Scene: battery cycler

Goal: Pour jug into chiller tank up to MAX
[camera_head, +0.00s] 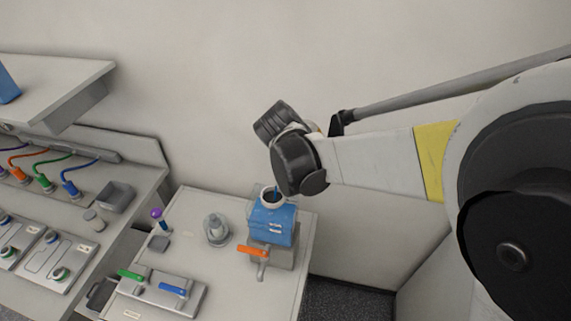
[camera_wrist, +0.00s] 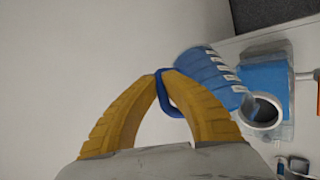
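The chiller tank (camera_head: 272,228) is a blue box with a round pale filler neck (camera_head: 270,198) on top, standing on the right part of the low bench. In the wrist view the tank (camera_wrist: 270,78) and its open neck (camera_wrist: 262,110) are at the right, with blue showing inside the neck. My gripper (camera_wrist: 164,82) has its yellow fingers closed on the handle of the translucent blue jug (camera_wrist: 210,75). The jug is tilted, its mouth end close to the neck. In the head view my wrist hides most of it; a thin blue streak shows above the neck. I cannot read a MAX mark.
An orange-handled valve (camera_head: 252,251) sits in front of the tank. A grey fitting (camera_head: 216,229) and a purple-knobbed lever (camera_head: 158,216) are to its left. A panel with green and blue handles (camera_head: 160,290) lies nearer. The wall is close behind.

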